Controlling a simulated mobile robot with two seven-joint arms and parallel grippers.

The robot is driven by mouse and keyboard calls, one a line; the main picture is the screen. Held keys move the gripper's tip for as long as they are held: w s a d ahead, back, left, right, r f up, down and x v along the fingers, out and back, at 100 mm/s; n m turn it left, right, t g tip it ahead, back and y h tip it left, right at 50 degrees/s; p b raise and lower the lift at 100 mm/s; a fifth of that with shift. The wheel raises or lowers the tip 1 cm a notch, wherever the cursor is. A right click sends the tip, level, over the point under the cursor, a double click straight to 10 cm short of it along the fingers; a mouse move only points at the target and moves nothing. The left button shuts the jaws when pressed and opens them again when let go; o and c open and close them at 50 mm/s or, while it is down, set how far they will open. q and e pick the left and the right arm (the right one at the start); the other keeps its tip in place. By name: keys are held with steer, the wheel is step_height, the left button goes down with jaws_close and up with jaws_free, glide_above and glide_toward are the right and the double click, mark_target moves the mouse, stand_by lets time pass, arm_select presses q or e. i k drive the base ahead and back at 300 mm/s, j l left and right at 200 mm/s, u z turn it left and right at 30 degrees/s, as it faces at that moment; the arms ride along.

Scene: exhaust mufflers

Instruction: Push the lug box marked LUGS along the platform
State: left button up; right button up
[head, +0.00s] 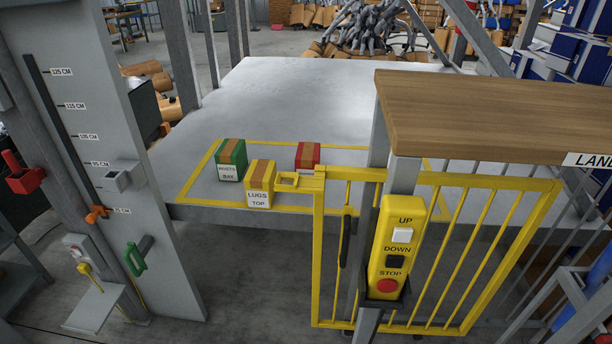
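The lug box (259,184) is yellow with a brown tape strip on top and a white label reading LUGS TOP. It stands upright at the front edge of the grey platform (262,103), by the yellow outline painted there. The yellow gate's latch piece (288,180) is close to its right side; I cannot tell whether they touch. Neither of my grippers shows in the head view.
A green box marked RIVETS BAY (231,160) stands behind left of the lug box, and a red box (307,155) behind right. A yellow gate (470,250), a control box (395,250) and a wooden landing (480,110) block the right. The platform's back is clear.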

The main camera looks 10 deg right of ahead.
mark_target(259, 181)
steer(key=i+z, duration=0.35)
steer(key=i+l+z, duration=0.1)
steer(key=z, duration=0.3)
steer(key=i+j+z, duration=0.1)
steer(key=i+z, duration=0.25)
